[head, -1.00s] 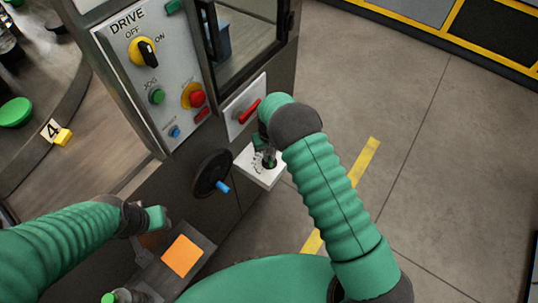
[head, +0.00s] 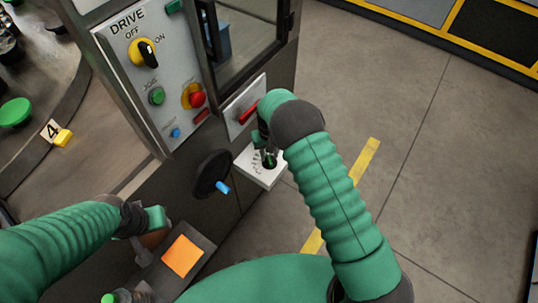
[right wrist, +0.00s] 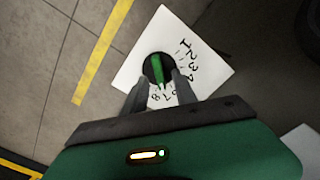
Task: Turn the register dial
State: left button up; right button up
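The register dial (head: 269,161) is a small dark round dial with a green bar on a white numbered plate (head: 250,165), low on the machine's side. In the right wrist view the dial (right wrist: 157,66) shows its green bar pointing toward the gripper, near the 7 and 8. My right gripper (right wrist: 161,78) is over the dial's near edge. Its fingertips are apart, one on each side of the bar, with gaps visible; I cannot tell whether they touch the dial. My left gripper (head: 154,219) is at the lower left, its fingers not clear.
Above the plate are a red lever (head: 248,112) and a drive panel (head: 150,75) with a switch and buttons. A black handwheel (head: 210,172) with a blue knob stands left of the dial. An orange square (head: 182,256) lies on a grey shelf. The floor on the right is clear.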

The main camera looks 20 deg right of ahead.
aim_at(269, 157)
notch_tip(269, 157, up, 15)
jog(key=shift+p, duration=0.35)
jog(key=shift+r, duration=0.1)
